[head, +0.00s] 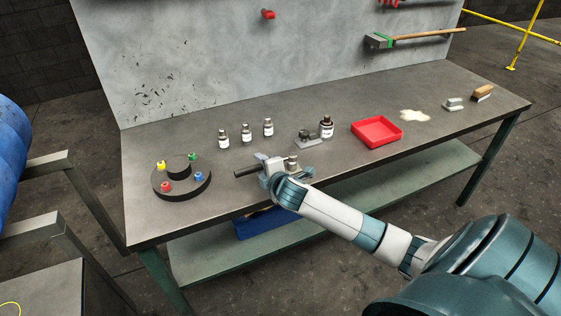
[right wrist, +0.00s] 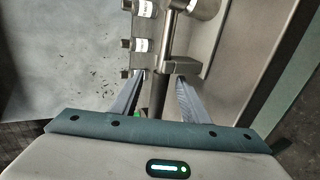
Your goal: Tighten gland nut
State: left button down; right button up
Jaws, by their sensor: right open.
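My right gripper (head: 264,173) is over the front part of the workbench in the head view. In the right wrist view its two fingers (right wrist: 159,98) are open, with a dark rod-like handle (right wrist: 158,92) between them. A gap seems to show beside the handle, so it does not look gripped. The handle (head: 247,172) also sticks out to the left of the gripper in the head view. It leads to a metal block and bar (right wrist: 170,38), which reach a round metal fitting (right wrist: 200,6). The gland nut cannot be clearly told apart. My left gripper is out of view.
The workbench (head: 340,170) carries a dark round stand (head: 180,192) with coloured knobs at left. Three small bottles (head: 245,133) stand behind the gripper.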

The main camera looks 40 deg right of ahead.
dwell(0.3)
grip_shut()
jog(key=shift+r, duration=0.5)
notch_tip(320, 180, up, 3)
jog(key=shift+r+b, duration=0.2)
jog(key=shift+b, duration=0.5)
jog(key=s+d+r+b, duration=0.3)
jog(key=s+d+r, duration=0.3)
jog(key=d, duration=0.4)
jog(key=shift+r, duration=0.35)
